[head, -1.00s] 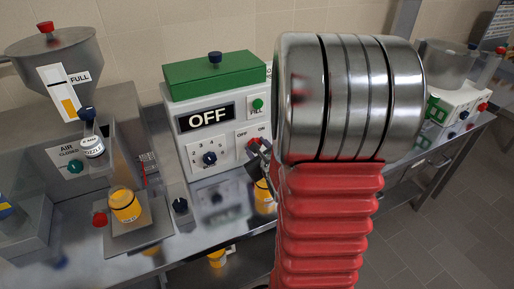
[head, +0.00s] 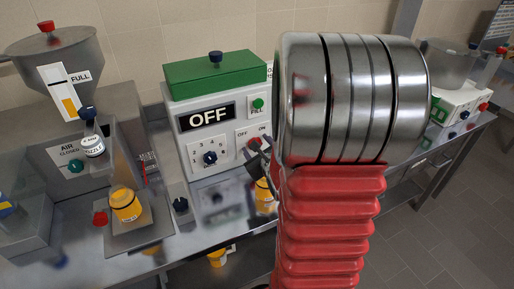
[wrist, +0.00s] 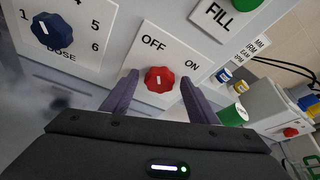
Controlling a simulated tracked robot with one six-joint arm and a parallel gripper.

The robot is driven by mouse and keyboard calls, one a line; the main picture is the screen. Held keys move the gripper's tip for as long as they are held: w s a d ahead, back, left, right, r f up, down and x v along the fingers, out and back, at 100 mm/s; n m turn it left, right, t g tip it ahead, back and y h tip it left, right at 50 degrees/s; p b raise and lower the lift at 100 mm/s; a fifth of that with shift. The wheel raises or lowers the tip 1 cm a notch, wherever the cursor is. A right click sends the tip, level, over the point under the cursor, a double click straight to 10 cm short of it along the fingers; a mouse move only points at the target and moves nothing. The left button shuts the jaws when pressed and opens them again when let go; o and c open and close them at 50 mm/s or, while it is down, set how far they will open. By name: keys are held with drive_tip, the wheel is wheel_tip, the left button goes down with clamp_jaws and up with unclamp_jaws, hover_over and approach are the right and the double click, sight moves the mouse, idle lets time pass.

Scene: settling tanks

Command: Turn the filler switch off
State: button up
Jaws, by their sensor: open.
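The filler (head: 199,84) is a white box with a green lid, and its display (head: 207,116) reads OFF. Its red switch knob (wrist: 159,79) sits on a white plate (wrist: 140,58) marked OFF and ON. The knob's short white mark points up in the wrist view, toward the OFF label. My gripper (wrist: 159,80) is open, with one dark finger on each side of the knob. I cannot tell whether either finger touches it. In the head view my gripper (head: 257,158) is at the filler's right front, and my arm hides part of that side.
A blue dose knob (wrist: 46,29) is left of the switch, and a green FILL button (head: 258,103) is above it. Orange jars (head: 125,203) stand on the bench. A hopper (head: 52,62) is at left. Another machine (head: 457,104) stands at right.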

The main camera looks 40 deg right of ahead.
drive_tip(key=shift+r, duration=4.75)
